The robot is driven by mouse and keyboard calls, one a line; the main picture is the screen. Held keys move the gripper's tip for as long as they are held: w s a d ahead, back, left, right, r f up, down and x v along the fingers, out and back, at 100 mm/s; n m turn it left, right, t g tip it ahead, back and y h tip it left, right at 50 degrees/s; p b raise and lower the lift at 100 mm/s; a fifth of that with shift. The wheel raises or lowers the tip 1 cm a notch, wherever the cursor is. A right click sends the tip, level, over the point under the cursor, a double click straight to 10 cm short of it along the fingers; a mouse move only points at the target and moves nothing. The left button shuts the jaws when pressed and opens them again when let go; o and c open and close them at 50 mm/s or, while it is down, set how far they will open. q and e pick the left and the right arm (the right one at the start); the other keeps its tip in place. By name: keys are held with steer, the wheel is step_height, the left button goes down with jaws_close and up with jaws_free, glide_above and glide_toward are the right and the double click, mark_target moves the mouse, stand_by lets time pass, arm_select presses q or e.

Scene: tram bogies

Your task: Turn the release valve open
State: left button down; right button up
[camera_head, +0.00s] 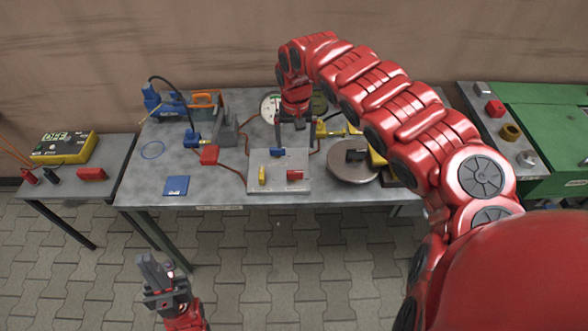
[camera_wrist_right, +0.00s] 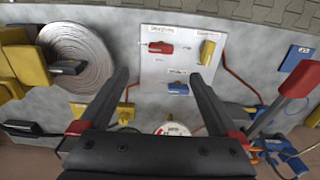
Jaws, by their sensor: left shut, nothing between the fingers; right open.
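A pale panel (camera_head: 279,186) on the grey table carries a yellow handle (camera_head: 262,175), a red handle (camera_head: 295,175) and a blue handle (camera_head: 277,152). In the right wrist view the panel shows inverted, with the red handle (camera_wrist_right: 160,47), yellow handle (camera_wrist_right: 207,50) and blue handle (camera_wrist_right: 178,88). Small labels sit beside the handles; I cannot read which is the release valve. My right gripper (camera_head: 291,124) is open and empty above the back of the panel, its fingers (camera_wrist_right: 158,76) pointing toward the handles. My left gripper (camera_head: 151,265) is shut and empty, low before the table.
A round grey disc (camera_head: 353,167) lies right of the panel. A red block (camera_head: 209,155) and a blue pad (camera_head: 176,186) lie left. Red hoses run beside the panel. A side table (camera_head: 70,177) holds a yellow-green box (camera_head: 65,147). A green machine (camera_head: 545,125) stands right.

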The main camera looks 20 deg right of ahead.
mark_target(295, 171)
steer(key=f, duration=1.2)
steer(key=shift+a+f, duration=0.2)
steer(key=shift+d+f, duration=0.15)
steer(key=shift+f, duration=0.45)
steer(key=c, duration=1.4)
steer(key=shift+o, duration=0.2)
